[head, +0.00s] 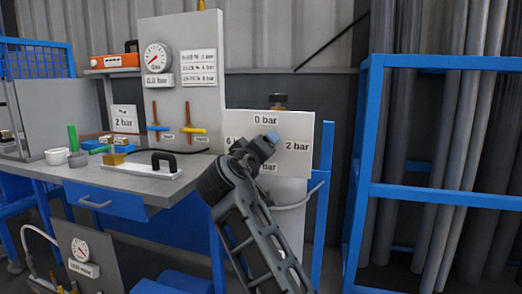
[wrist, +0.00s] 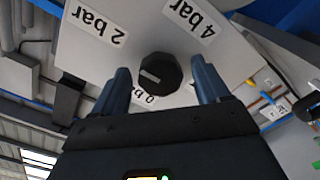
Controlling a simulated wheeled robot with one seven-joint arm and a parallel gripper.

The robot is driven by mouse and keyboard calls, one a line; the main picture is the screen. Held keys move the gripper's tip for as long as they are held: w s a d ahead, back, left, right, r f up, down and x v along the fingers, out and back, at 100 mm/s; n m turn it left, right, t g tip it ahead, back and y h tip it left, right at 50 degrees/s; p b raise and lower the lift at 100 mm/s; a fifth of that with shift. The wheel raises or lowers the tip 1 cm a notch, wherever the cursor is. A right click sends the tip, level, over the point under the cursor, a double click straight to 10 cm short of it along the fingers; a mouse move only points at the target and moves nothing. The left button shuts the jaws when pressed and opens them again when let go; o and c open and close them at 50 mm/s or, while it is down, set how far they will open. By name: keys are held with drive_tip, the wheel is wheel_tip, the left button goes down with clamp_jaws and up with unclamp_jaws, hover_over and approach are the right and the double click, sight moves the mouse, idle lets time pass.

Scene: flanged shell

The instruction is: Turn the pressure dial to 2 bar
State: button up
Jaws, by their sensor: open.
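The pressure dial, a black faceted knob (wrist: 160,72), sits on a white panel (wrist: 110,58) in the wrist view. Around it the panel reads 2 bar (wrist: 97,24), 4 bar (wrist: 190,17) and 0 bar, partly hidden. The knob bears a short pale mark off its centre; which label it points at is hard to tell. My gripper (wrist: 160,68) is open, with one blue-grey finger on each side of the knob and gaps between. In the head view my gripper (head: 268,139) is before the panel (head: 292,125) and hides the knob.
A round gauge (head: 157,57) stands above a 0.0 bar plate (head: 160,80) on the grey board. A sign (head: 124,118) reads 2 bar. A workbench (head: 135,182) with small items lies left. A blue rack (head: 440,195) with grey pipes stands right.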

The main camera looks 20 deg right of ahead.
drive_tip(key=v, duration=0.7)
drive_tip(key=shift+s+a+p, duration=0.25)
drive_tip(key=shift+s+p, duration=0.05)
drive_tip(key=shift+p, duration=0.05)
